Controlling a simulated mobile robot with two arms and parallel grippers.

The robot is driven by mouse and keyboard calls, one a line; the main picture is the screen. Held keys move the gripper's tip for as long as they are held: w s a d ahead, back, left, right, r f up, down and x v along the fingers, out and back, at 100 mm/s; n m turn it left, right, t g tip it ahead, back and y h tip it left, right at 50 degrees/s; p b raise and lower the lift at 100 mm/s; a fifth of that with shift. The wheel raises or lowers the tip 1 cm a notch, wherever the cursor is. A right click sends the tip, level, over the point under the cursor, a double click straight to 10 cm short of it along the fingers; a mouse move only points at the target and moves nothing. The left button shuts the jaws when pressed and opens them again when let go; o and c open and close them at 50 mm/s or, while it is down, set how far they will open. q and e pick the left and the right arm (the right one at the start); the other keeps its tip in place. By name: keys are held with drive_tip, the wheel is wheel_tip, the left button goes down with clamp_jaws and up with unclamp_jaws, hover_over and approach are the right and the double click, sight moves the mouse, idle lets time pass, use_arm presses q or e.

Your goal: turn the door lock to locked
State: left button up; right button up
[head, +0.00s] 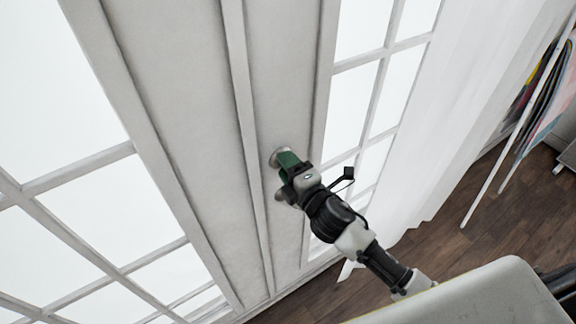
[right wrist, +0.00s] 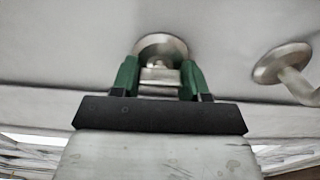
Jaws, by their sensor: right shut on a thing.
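The door lock (right wrist: 160,46) is a round metal rosette with a small metal thumb-turn (right wrist: 160,74) on the pale door. In the right wrist view the two green fingers of my right gripper (right wrist: 160,80) stand on either side of the thumb-turn and are shut on it. In the head view my right gripper (head: 284,162) reaches the door at the lock plate (head: 279,155), and its fingers hide most of the lock. The exact angle of the thumb-turn is hard to tell. My left gripper is not in view.
A metal door handle (right wrist: 288,68) sits to the right of the lock in the wrist view. The white door (head: 190,80) has glass panes on both sides. A white curtain (head: 440,130) hangs to the right, above a dark wooden floor (head: 440,225).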

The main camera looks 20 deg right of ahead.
drive_tip(key=o, duration=0.9)
drive_tip(key=b+v, duration=0.3)
drive_tip(key=v, duration=0.8)
drive_tip(key=shift+w, duration=0.1)
